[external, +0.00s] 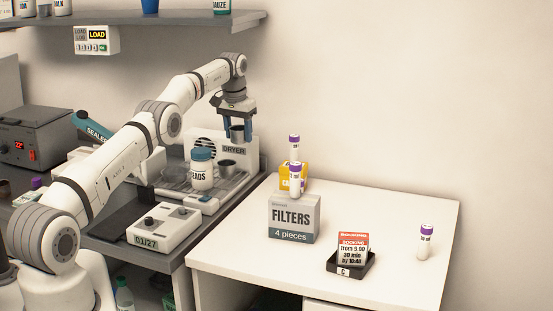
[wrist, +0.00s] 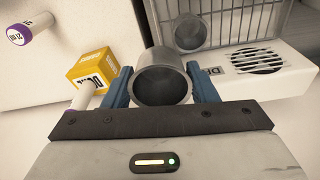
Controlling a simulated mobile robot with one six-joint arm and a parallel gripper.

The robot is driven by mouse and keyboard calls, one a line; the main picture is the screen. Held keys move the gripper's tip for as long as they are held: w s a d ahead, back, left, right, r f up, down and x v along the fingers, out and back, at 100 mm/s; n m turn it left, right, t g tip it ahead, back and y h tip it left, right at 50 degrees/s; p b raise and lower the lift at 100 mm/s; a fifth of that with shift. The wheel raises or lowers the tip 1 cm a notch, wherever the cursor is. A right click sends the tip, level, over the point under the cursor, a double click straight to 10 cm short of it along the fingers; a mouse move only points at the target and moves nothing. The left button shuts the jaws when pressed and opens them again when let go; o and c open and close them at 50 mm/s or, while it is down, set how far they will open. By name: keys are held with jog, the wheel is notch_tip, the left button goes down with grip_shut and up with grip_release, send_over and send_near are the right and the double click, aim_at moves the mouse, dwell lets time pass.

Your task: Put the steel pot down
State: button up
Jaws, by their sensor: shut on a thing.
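My gripper (external: 237,130) is shut on a steel pot (external: 237,134), a small grey open cup. The blue fingers sit on either side of it. In the wrist view the pot (wrist: 162,76) is between the fingers with its open mouth in sight, and it looks empty.
The dryer (external: 233,151) has a wire rack. A beads jar (external: 202,171) stands left of the second pot. On the white table are a filters box (external: 292,218), a yellow box (external: 286,172), purple-capped tubes and a booking card holder (external: 352,262). The table's back right is clear.

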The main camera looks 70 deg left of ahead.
jog(key=s+a, duration=0.3)
jog(key=shift+s+a+f, duration=0.15)
jog(key=shift+a+f, duration=0.1)
jog(key=shift+f, duration=0.1)
jog(key=shift+s+a, duration=0.1)
jog(key=shift+s+a+f, duration=0.6)
jog(key=shift+s+a, duration=2.35)
jog(key=shift+s, duration=0.55)
jog(key=shift+m, duration=0.5)
jog(key=f, duration=0.2)
jog(key=f+b, duration=0.1)
jog(key=f, duration=0.2)
jog(key=shift+s+a+f, duration=0.2)
jog(key=shift+s+f, duration=0.05)
jog(key=shift+f, duration=0.05)
jog(key=shift+f+p, duration=0.35)
jog(key=shift+f, duration=1.85)
